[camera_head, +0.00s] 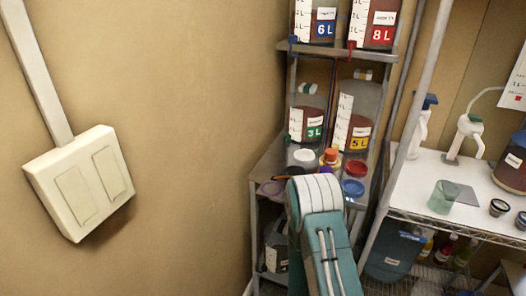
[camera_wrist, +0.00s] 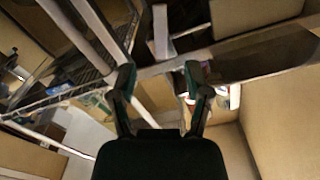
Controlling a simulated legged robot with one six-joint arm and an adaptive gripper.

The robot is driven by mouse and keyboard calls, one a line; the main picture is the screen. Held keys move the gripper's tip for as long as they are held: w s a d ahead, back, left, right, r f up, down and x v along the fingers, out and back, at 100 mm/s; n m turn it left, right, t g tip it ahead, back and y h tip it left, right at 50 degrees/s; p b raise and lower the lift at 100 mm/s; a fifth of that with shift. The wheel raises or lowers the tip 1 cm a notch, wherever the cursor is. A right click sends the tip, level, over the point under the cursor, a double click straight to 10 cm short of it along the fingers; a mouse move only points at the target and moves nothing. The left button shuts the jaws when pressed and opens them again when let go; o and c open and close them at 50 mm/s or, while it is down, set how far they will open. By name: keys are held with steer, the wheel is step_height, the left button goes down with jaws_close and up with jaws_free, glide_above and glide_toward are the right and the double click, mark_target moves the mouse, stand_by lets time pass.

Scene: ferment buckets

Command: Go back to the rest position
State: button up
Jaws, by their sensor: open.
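My gripper (camera_wrist: 160,80) is open in the wrist view, with its two fingers spread apart and nothing between them. Beyond the fingers are metal shelf posts and edges, seen at a tilt; I cannot tell how far off they are. In the head view my teal and white arm rises at the bottom centre, in front of the metal shelf rack (camera_head: 262,165). The gripper itself does not show in the head view.
Measuring buckets marked 6 L (camera_head: 325,28), 8 L (camera_head: 381,32), 3 L (camera_head: 314,133) and 5 L (camera_head: 359,143) stand on the rack. Small lids, including a blue one (camera_head: 353,188), lie below. A white table (camera_head: 410,190) with bottles is right. A switch plate (camera_head: 80,183) is left.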

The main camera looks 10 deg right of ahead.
steer(key=w+a+r+n+g+y, duration=0.15)
steer(key=a+r+y, duration=0.25)
steer(key=r, duration=0.5)
steer(key=w+a+r+n+g+y, duration=0.1)
steer(key=a+r+n+g+y, duration=0.25)
steer(key=r, duration=0.55)
steer(key=s+a+r+n+g+y, duration=0.1)
steer(key=s+r, duration=0.4)
steer(key=s, duration=0.7)
steer(key=s+a+r+n+g+y, duration=0.1)
steer(key=s+a+r+n+g, duration=0.2)
steer(key=s, duration=1)
step_height(320, 180, up, 3)
steer(key=shift+s+a+r+n, duration=0.25)
steer(key=shift+a+n, duration=0.2)
steer(key=shift+n, duration=0.35)
